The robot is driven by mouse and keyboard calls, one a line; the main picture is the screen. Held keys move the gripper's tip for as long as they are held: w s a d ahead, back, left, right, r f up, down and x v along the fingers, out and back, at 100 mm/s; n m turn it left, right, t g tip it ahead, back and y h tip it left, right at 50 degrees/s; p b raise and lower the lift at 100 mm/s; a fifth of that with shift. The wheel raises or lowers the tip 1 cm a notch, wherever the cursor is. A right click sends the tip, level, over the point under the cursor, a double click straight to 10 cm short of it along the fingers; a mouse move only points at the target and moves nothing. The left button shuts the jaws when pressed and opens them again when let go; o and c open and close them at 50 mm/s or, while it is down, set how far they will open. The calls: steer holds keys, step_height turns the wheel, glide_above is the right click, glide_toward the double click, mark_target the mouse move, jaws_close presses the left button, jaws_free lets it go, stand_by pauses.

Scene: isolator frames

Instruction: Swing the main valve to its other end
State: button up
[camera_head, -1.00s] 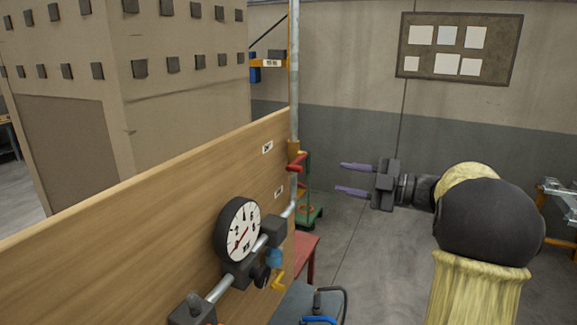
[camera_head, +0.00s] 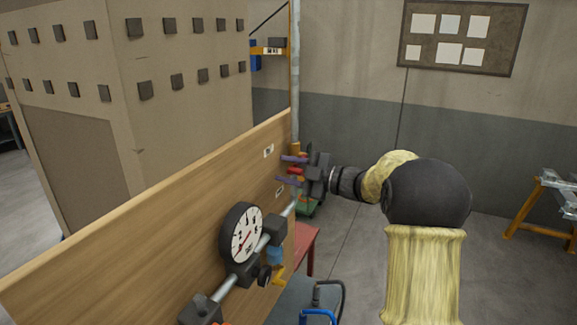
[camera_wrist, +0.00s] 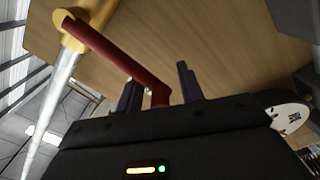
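The main valve shows as a red lever (camera_head: 296,171) under a brass-yellow body on the upright pipe at the board's far end. In the wrist view the red lever (camera_wrist: 115,55) runs from the yellow body (camera_wrist: 70,24) at upper left down to its bent end. My gripper (camera_head: 281,170) has its two purple fingers spread, one above and one below the lever. In the wrist view the lever's end lies between the fingers (camera_wrist: 160,78), with a gap on the right finger's side. Contact with the left finger cannot be told.
The wooden board (camera_head: 150,240) stands close to the fingers. A red table (camera_head: 306,240) stands behind. The floor right of the board is mostly clear.

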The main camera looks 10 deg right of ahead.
steer(key=shift+c, duration=0.2)
jaws_close()
steer(key=shift+f+b, duration=0.25)
steer(key=shift+b, duration=0.05)
